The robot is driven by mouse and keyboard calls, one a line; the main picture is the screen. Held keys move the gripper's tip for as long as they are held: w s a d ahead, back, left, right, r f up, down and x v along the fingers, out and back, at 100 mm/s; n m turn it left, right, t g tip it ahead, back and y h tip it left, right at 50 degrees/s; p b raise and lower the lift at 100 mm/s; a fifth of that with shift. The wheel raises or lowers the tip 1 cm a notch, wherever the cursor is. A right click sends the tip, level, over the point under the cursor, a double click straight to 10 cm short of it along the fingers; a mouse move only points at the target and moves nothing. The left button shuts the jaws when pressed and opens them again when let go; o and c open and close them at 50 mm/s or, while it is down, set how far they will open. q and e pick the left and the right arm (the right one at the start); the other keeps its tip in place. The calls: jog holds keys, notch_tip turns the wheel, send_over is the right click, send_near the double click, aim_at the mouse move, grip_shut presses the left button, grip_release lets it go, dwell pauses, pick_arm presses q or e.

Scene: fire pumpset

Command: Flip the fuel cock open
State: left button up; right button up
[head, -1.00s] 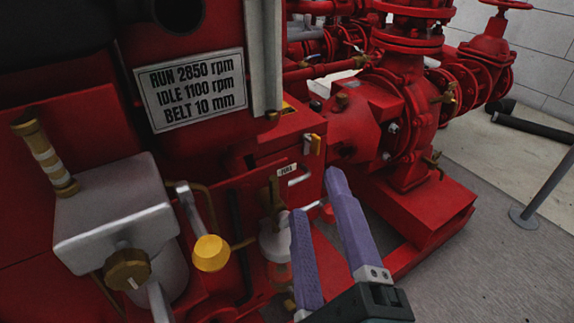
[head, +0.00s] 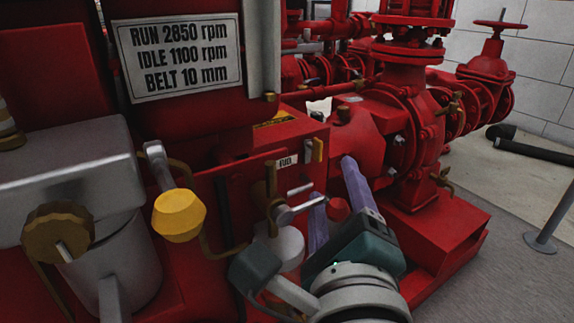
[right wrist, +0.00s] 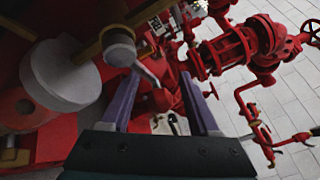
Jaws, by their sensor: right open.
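A small white label (head: 287,161) reading FUEL is on the red engine side in the head view. Just below it are upright brass fuel fittings (head: 270,185) and a grey metal lever (head: 300,208) pointing right, which I take for the fuel cock. A red round knob (head: 338,209) shows beside the lever's end. My right gripper (head: 333,180) is open, its purple fingers just right of the lever. In the right wrist view a grey lever (right wrist: 146,76) reaches toward the gap between the fingers (right wrist: 160,78). Whether they touch is unclear. My left gripper is out of view.
A yellow knob (head: 179,215) on a grey arm and a grey tank (head: 75,175) with a brass cap (head: 58,232) stand to the left. A pale filter bowl (head: 285,248) sits below the lever. The red pump (head: 400,150) is behind right. Grey floor (head: 500,265) is open at right.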

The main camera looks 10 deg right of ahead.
grip_shut()
dwell(0.6)
